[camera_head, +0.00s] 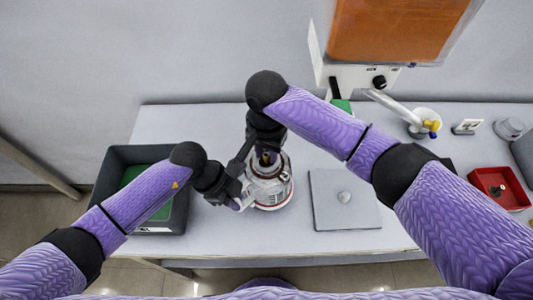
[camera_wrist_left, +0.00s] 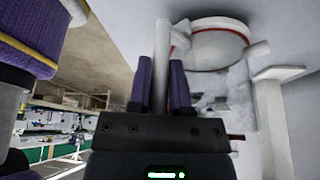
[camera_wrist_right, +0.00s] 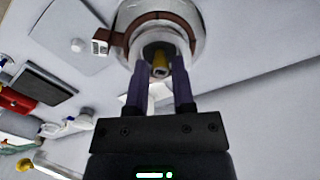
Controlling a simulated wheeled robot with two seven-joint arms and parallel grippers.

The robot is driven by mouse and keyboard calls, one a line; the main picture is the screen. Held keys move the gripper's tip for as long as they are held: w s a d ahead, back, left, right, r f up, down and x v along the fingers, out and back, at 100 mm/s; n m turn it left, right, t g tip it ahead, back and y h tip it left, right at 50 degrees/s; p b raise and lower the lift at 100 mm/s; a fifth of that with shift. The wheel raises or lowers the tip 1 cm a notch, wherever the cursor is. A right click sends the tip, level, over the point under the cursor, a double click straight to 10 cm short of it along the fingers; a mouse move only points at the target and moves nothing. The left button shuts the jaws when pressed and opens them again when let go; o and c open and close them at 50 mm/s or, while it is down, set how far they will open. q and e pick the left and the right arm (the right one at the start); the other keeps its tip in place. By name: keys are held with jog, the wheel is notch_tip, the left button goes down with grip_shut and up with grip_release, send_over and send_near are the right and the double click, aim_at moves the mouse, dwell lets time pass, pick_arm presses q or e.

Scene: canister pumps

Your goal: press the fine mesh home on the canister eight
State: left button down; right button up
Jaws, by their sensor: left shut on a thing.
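The white canister (camera_head: 269,188) with a red band near its base stands upright on the table, between my two grippers. It also shows in the right wrist view (camera_wrist_right: 190,15) and in the left wrist view (camera_wrist_left: 212,50). My left gripper (camera_head: 240,192) is at its left side, shut on a pale upright bar (camera_wrist_left: 162,45) that looks like part of the canister. My right gripper (camera_head: 265,155) is above the canister top, its fingers apart around a yellow-tipped piece (camera_wrist_right: 160,66) at the top opening. I cannot tell whether that piece is the fine mesh.
A dark bin (camera_head: 118,165) with green inside stands at the left. A grey plate (camera_head: 335,210) with a small knob lies right of the canister. A red tray (camera_head: 500,187) is at the far right. A white machine (camera_head: 350,75) with an orange panel stands behind.

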pick_arm(q)
jog(key=shift+s+a+f, duration=0.1)
jog(key=shift+f, duration=0.05)
pick_arm(e)
jog(key=shift+o, duration=1.3)
jog(key=shift+w+r, duration=0.1)
jog(key=shift+r, duration=2.55)
pick_arm(q)
jog(key=shift+c, duration=2.4)
grip_release()
